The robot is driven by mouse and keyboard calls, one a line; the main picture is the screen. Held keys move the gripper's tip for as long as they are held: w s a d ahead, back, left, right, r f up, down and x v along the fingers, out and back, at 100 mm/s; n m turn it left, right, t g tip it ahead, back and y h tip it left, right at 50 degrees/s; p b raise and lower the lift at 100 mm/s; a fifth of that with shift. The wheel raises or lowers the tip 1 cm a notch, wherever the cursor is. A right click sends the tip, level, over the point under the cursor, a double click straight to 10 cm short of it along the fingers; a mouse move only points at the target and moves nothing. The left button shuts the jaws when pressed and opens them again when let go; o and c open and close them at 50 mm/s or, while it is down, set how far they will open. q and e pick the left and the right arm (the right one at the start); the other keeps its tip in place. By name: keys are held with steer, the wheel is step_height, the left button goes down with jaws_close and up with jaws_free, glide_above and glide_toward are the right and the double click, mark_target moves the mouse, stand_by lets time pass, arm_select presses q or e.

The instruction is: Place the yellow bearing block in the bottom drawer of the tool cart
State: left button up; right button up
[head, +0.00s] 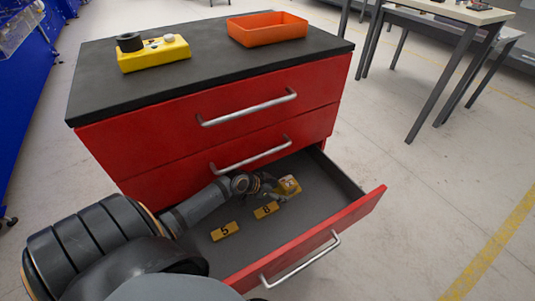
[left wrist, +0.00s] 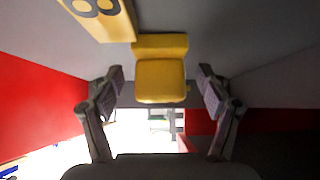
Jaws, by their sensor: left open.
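The red tool cart (head: 130,160) stands in front of me with its bottom drawer (head: 320,208) pulled out. The yellow bearing block (head: 289,186) is inside this drawer, toward its back right part. My left gripper (head: 274,190) reaches into the drawer beside it. In the left wrist view the yellow block (left wrist: 160,80) lies between the two spread fingers of my left gripper (left wrist: 160,90), with a gap on both sides. The gripper is open. Whether the block rests fully on the drawer floor is hard to tell. My right gripper is not in view.
Two yellow number plates, one marked 5 (head: 225,231) and another (head: 265,210), lie on the drawer floor. On the cart top are an orange tray (head: 268,40) and a yellow fixture (head: 153,54) with a black ring. The two upper drawers are shut.

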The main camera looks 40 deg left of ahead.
arm_select(q)
steer(key=s, duration=0.2)
steer(key=s+a+p, duration=0.1)
steer(key=s+a, duration=0.1)
steer(key=s, duration=0.1)
steer(key=shift+s+a, duration=0.15)
steer(key=shift+s, duration=0.15)
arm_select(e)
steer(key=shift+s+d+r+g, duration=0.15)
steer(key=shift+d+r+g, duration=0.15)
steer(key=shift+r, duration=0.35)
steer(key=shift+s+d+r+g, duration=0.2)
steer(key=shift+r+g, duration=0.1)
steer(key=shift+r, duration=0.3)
